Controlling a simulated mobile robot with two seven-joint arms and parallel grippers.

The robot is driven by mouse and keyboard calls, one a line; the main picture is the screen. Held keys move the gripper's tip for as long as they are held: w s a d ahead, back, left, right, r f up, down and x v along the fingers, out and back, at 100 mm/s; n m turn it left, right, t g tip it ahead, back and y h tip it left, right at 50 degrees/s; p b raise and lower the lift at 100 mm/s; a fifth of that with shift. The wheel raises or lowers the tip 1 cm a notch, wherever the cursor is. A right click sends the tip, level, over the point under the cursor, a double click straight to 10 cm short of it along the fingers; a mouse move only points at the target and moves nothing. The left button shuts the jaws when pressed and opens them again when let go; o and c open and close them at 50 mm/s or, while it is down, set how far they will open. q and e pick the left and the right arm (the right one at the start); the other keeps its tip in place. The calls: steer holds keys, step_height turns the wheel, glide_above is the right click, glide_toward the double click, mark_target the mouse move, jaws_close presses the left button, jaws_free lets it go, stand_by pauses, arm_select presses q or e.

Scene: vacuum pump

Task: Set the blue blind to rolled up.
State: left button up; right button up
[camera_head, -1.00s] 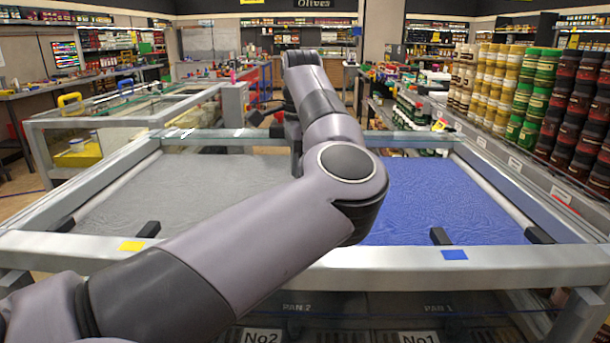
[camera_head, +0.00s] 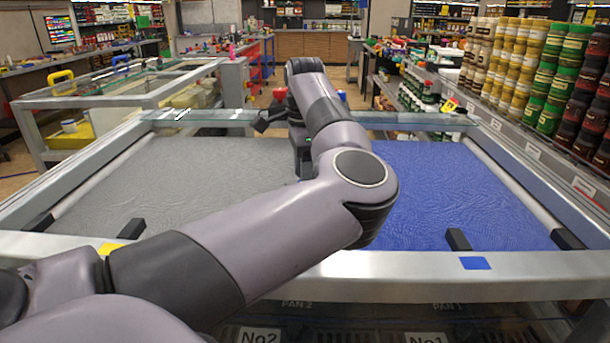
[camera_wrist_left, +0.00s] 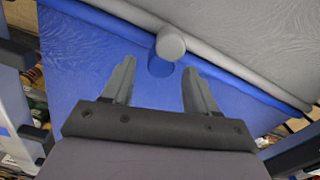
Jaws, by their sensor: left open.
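The blue blind (camera_head: 450,195) is spread flat over the right half of the framed case. It also shows in the left wrist view (camera_wrist_left: 75,70), with a blue bar along its edge and a short blue round knob (camera_wrist_left: 160,68). A grey round knob (camera_wrist_left: 170,42) sits just beyond the blue one. My left gripper (camera_wrist_left: 158,68) is open, its fingertips on either side of the blue knob; I cannot tell if they touch it. In the head view my forearm hides most of this gripper. My right gripper is not in view.
A grey blind (camera_head: 180,185) covers the left half of the case. Black blocks (camera_head: 458,239) stand near the front metal rail (camera_head: 400,275), which has a blue marker (camera_head: 475,263). Another glass case stands behind left. Stacked jars (camera_head: 545,60) line the right side.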

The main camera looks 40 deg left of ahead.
arm_select(q)
steer(key=shift+f, duration=0.55)
steer(key=shift+c, duration=0.3)
jaws_close()
steer(key=shift+w, duration=0.1)
